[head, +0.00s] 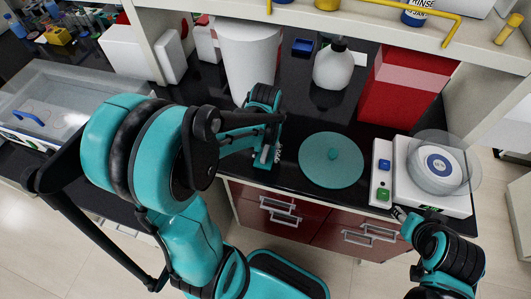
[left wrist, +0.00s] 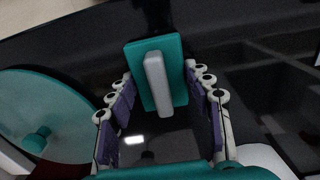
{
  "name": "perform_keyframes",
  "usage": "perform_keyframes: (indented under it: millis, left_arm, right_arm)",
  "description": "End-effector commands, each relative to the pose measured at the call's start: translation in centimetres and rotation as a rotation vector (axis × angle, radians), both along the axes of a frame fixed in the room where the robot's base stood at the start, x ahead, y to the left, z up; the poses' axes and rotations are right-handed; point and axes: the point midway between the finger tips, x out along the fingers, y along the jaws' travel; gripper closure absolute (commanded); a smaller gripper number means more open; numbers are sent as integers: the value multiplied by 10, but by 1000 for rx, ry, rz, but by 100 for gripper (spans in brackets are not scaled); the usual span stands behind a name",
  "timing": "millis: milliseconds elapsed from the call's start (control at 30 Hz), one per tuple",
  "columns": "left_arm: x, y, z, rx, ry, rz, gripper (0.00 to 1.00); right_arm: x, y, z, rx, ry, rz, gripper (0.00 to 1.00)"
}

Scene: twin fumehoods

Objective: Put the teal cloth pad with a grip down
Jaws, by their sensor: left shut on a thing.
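The teal cloth pad is a flat rectangle with a pale grey bar grip, in the left wrist view (left wrist: 175,55). It lies between the two fingers of my left gripper (left wrist: 160,78), which is shut on it. In the head view my left gripper (head: 268,145) is above the front part of the black counter, left of a round teal disc (head: 331,172). The pad is mostly hidden there by the gripper. Whether the pad touches the counter is hard to tell. My right gripper (head: 399,214) is at the lower right, by the counter's front edge; its fingers are too small to judge.
The teal disc has a small knob. Right of it stand a strip with blue and green buttons (head: 382,180) and a white round-topped device (head: 437,162). A white bin (head: 250,55), white bottle (head: 332,68) and red box (head: 405,90) stand behind. Bare black counter surrounds the pad.

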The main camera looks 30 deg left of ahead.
Motion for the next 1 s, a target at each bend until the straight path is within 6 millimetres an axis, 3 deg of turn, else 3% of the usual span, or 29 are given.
perform_keyframes:
  millis: [100, 133, 200, 500, 633, 1000]
  left_arm:
    - [0, 0, -4, 0, 0, 0, 86]
    - [0, 0, -4, 0, 0, 0, 44]
    - [0, 0, -3, 0, 0, 0, 29]
    - [0, 0, -2, 0, 0, 0, 29]
    - [0, 0, 7, 0, 0, 0, 29]
    - [0, 0, 86, 0, 0, 0, 29]
  right_arm:
    - [0, 0, -4, 0, 0, 0, 60]
    - [0, 0, -3, 0, 0, 0, 60]
    - [0, 0, -3, 0, 0, 0, 60]
    - [0, 0, -2, 0, 0, 0, 60]
    - [0, 0, 4, 0, 0, 0, 60]
    - [0, 0, 34, 0, 0, 0, 60]
